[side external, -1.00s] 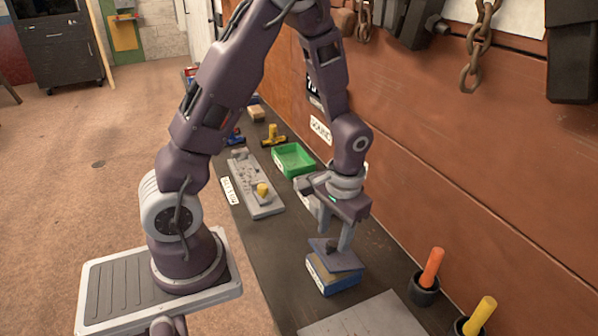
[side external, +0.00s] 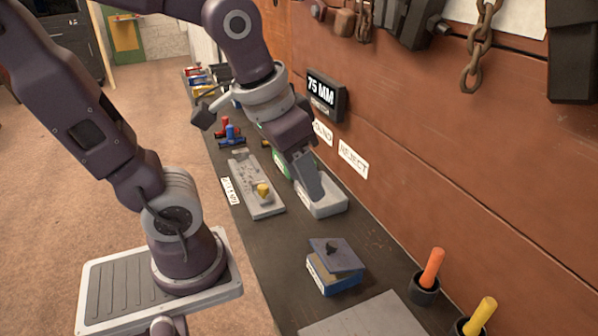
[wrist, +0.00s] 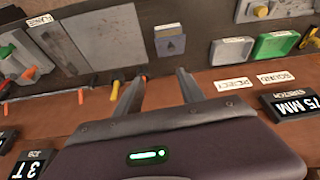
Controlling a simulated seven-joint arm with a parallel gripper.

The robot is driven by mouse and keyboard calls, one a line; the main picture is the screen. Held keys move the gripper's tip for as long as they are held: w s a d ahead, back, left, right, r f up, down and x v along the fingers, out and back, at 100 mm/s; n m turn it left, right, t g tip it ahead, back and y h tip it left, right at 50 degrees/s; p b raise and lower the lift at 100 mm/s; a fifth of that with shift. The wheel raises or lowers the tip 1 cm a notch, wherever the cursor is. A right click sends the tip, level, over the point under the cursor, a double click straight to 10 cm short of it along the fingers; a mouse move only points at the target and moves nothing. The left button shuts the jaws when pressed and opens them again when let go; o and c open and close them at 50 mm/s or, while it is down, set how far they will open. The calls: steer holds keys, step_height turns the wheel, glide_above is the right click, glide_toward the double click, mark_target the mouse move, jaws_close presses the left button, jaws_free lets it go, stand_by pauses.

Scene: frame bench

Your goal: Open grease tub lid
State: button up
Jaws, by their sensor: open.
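In the wrist view the tub's lid (wrist: 169,43) shows small at the top centre. My gripper (wrist: 155,82) is open and empty, its two fingers apart. In the side view my gripper (side external: 310,187) is well behind the tub, in front of or over a pale tray; the exact height cannot be told.
The pale tray (side external: 328,208) and a green tray (wrist: 277,47) stand along the wall. A grey plate with a yellow knob (side external: 263,191) lies left of them. A flat grey plate (side external: 365,318) and orange (side external: 433,267) and yellow (side external: 480,316) handles are near the front. Bench around the tub is clear.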

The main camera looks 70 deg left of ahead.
steer(key=shift+s+d+r, duration=0.1)
steer(key=shift+s+r, duration=0.1)
steer(key=shift+s, duration=0.15)
steer(key=shift+s+r, duration=0.1)
steer(key=m+g+y, duration=0.1)
steer(key=m+g, duration=0.3)
steer(key=m, duration=3)
glide_above(333, 244)
steer(key=f, duration=1.7)
steer(key=shift+d, duration=0.35)
steer(key=f, duration=0.7)
steer(key=shift+a+f, duration=0.2)
steer(key=shift+a, duration=0.1)
steer(key=shift+c, duration=0.4)
